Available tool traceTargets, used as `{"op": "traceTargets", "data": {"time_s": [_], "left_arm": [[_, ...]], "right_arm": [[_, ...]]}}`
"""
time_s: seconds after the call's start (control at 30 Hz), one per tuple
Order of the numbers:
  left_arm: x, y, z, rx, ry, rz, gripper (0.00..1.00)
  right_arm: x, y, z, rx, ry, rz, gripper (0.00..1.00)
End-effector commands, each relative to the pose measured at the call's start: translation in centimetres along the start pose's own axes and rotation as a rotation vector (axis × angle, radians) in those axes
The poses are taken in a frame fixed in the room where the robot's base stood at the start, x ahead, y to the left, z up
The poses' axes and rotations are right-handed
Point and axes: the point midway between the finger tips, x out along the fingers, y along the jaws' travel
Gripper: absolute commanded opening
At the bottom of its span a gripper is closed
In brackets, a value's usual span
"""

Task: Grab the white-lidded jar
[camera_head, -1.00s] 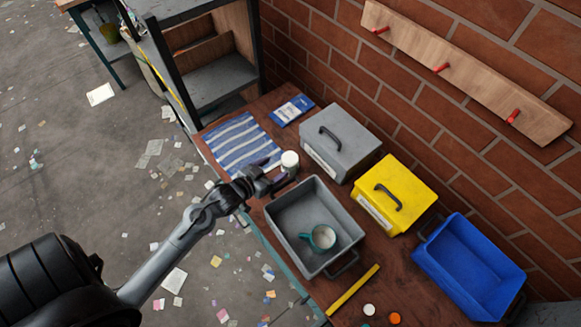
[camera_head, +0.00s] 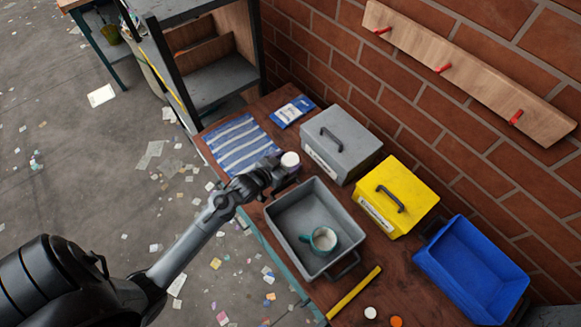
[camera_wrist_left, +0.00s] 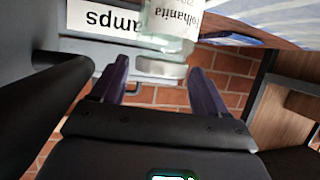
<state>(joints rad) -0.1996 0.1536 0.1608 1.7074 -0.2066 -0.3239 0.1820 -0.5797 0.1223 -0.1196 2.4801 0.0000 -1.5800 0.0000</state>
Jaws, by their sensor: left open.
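The white-lidded jar (camera_head: 290,160) stands on the brown bench between the striped cloth and the grey lidded box. Its lower part is hidden behind my left gripper (camera_head: 277,170) in the head view. In the left wrist view the jar (camera_wrist_left: 168,38) shows clear glass and a white printed label. There my left gripper's two purple fingers (camera_wrist_left: 160,84) are apart, with the jar just past and between their tips. The fingers are open, and I cannot tell whether either touches the glass. My right gripper is out of view.
A grey open bin (camera_head: 287,252) holding a teal mug (camera_head: 320,239) stands close to the gripper. The grey lidded box (camera_head: 358,152), yellow box (camera_head: 414,190) and blue bin (camera_head: 470,262) line the wall. A striped cloth (camera_head: 238,144) lies left of the jar.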

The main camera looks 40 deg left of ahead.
Motion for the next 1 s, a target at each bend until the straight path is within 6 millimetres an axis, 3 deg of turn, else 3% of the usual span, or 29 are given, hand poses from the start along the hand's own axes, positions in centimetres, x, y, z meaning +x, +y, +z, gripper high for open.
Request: {"op": "traceTargets", "data": {"time_s": [0.07,0.5,1.0], "left_arm": [[-0.02,0.01,-0.01,0.000,0.000,0.000,0.73],[-0.04,0.01,-0.03,0.000,0.000,0.000,0.06],[-0.30,-0.01,-0.80,0.001,0.004,0.000,0.05]], "right_arm": [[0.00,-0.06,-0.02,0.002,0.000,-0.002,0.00],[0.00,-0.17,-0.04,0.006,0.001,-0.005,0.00],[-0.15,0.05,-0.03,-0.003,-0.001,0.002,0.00]]}}
